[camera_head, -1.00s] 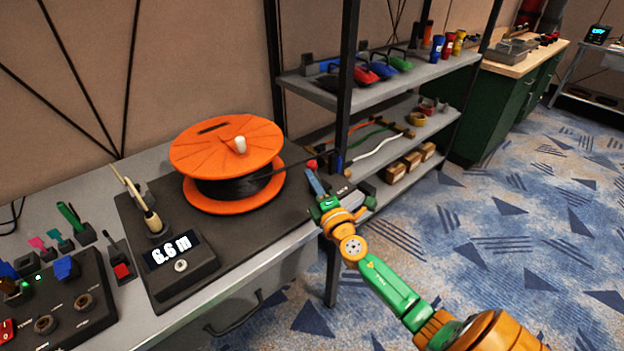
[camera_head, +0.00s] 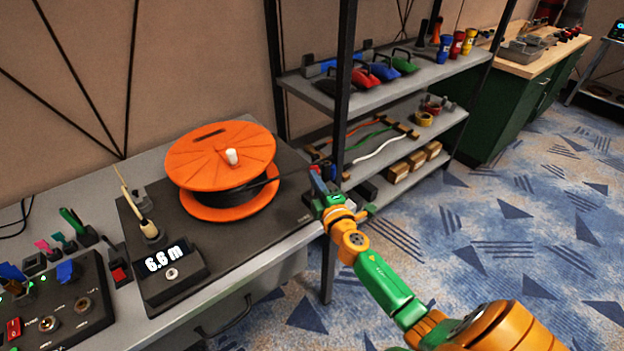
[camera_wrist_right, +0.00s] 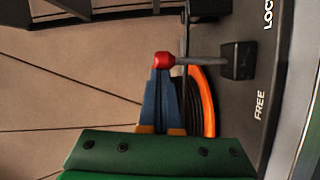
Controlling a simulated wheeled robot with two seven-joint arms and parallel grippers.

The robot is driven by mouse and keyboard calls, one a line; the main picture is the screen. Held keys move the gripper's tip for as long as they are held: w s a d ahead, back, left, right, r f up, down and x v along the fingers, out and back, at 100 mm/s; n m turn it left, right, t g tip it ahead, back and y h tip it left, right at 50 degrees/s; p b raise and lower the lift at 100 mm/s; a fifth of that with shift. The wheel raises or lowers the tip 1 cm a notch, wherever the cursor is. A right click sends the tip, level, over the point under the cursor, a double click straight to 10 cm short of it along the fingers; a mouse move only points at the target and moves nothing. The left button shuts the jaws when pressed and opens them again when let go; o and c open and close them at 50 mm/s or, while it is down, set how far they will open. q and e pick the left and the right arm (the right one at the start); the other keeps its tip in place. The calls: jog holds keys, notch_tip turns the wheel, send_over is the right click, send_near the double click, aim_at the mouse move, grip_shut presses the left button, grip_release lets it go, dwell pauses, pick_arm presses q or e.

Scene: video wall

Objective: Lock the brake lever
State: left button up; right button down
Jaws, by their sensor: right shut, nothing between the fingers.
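The brake lever is a grey rod with a red knob (camera_wrist_right: 163,60) at its end, seen in the right wrist view. The rod runs from the knob to a black pivot block (camera_wrist_right: 238,62) on a dark panel lettered FREE and LOC, the rest cut off. The rod lies roughly level with a spot between the two words. My right gripper (camera_wrist_right: 163,78) is shut and empty, its blue fingertips right at the knob; I cannot tell whether they touch. In the head view my right gripper (camera_head: 318,174) is at the board's right end and largely hides the lever. My left gripper is not in view.
The orange cable spool (camera_head: 221,160) stands left of my right gripper on a dark board. A meter reading 6.6 m (camera_head: 168,262) sits at the board's front. A shelf rack (camera_head: 400,80) with a black post stands close behind the gripper. Patterned floor is free at right.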

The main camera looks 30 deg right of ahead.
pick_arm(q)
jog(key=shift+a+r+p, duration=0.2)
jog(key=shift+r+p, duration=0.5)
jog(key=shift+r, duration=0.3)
pick_arm(e)
jog(key=d+m, duration=0.2)
jog(key=shift+w+d+r+g, duration=0.15)
jog(key=shift+d+g, duration=0.15)
jog(key=shift+d, duration=0.1)
